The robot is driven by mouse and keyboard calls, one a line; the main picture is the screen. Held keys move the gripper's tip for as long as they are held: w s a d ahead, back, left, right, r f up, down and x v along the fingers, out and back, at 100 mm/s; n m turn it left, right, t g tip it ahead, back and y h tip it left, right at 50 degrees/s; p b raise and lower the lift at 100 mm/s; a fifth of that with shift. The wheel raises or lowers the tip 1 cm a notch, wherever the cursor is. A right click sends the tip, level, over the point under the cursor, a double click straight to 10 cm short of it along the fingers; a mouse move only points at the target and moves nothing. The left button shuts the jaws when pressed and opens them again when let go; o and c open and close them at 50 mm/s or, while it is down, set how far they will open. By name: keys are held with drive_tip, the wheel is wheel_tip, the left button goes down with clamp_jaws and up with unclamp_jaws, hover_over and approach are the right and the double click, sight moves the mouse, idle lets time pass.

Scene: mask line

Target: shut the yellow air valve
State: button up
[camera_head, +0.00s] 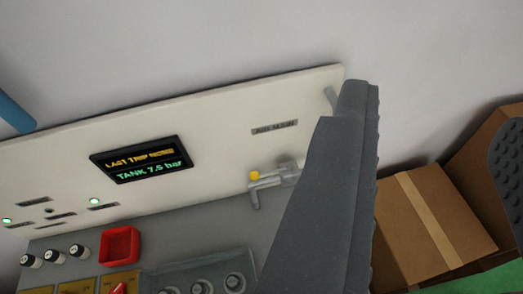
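The air valve (256,175) shows as a small yellow part on grey pipe fittings, low on the cream panel below the "AIR MAIN" label. Its right side runs behind my gripper's near finger, so the rest of the fitting is hidden and I cannot tell how the valve is set. My gripper (434,112) is open, with one large dark finger across the middle and the other, with a studded pad, at the right edge. Nothing shows held between the fingers. I cannot tell whether the near finger touches the fitting.
The cream panel (222,122) carries a display (142,160) reading "TANK 7.5 bar". Below are a red square part (120,246), black knobs (54,257) and grey dials (234,281). Cardboard boxes (400,235) stand at the lower right. A blue tube (14,112) shows at left.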

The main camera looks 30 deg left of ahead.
drive_tip(key=shift+w+d, duration=0.2)
drive_tip(key=shift+d, duration=0.05)
drive_tip(key=shift+o, duration=0.7)
drive_tip(key=m+g+y+p, duration=0.2)
drive_tip(key=m+g+p, duration=0.2)
drive_tip(key=m+g, duration=0.75)
hover_over(255, 173)
drive_tip(key=s+d, duration=0.2)
wheel_tip(255, 173, down, 34)
drive_tip(key=n+g, duration=0.2)
drive_tip(key=p+x, duration=0.1)
drive_tip(key=x, duration=1.1)
drive_tip(key=shift+s+d+f, duration=0.1)
drive_tip(key=shift+d+f, duration=0.05)
drive_tip(key=shift+f, duration=0.2)
